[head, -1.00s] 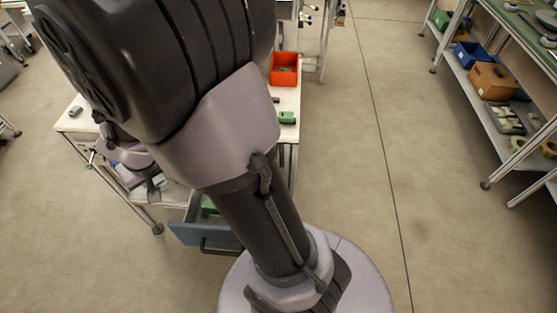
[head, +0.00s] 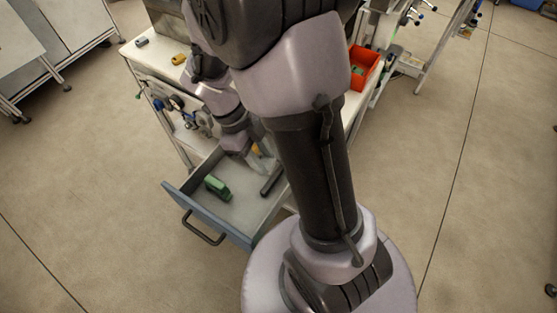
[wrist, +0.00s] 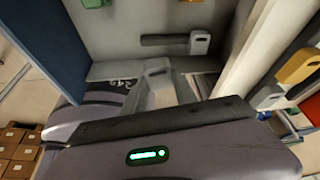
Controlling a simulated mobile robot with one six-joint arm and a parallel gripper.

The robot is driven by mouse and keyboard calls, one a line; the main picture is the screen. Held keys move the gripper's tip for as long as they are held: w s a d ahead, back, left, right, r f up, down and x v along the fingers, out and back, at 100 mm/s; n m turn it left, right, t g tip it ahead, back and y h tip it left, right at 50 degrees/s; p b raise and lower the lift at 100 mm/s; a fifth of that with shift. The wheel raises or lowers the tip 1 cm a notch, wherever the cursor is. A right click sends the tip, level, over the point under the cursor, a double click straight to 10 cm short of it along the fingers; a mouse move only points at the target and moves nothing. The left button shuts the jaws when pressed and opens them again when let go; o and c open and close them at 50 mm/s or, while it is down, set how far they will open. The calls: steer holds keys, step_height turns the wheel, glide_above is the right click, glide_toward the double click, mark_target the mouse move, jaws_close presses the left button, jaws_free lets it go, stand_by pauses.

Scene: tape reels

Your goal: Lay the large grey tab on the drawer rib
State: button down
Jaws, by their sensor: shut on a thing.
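My gripper (head: 262,164) is down inside the open drawer (head: 178,197), shut on a grey tab (wrist: 158,72) with a dark slot, which shows between the fingers in the wrist view. The dark drawer rib (head: 271,181) lies along the drawer floor close by the fingertips. It also shows in the wrist view (wrist: 163,40), beyond the held tab. A second grey slotted piece (wrist: 200,42) is at the right end of the rib. I cannot tell whether the held tab touches the rib or the floor.
A green piece (head: 217,187) stands in the drawer near its blue front. A yellow piece (head: 256,148) is beside my gripper. On the worktop are a grey piece (head: 141,43), another yellow piece (head: 180,59) and a red bin (head: 363,68). The drawer walls are close around my gripper.

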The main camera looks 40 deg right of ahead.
mark_target(268, 184)
steer(key=shift+s+d+m, duration=0.25)
steer(key=shift+d+m, duration=0.1)
steer(key=shift+m, duration=0.45)
steer(key=shift+f+m+y, duration=0.25)
steer(key=shift+m+y, duration=0.05)
step_height(268, 184, down, 10)
steer(key=b, duration=0.5)
steer(key=shift+s+r, duration=0.15)
steer(key=shift+r, duration=0.2)
steer(key=c, duration=1.4)
jaws_free()
steer(key=shift+f, duration=0.2)
steer(key=shift+c, duration=0.2)
steer(key=o, duration=0.4)
steer(key=shift+r, duration=0.1)
steer(key=shift+o, duration=0.2)
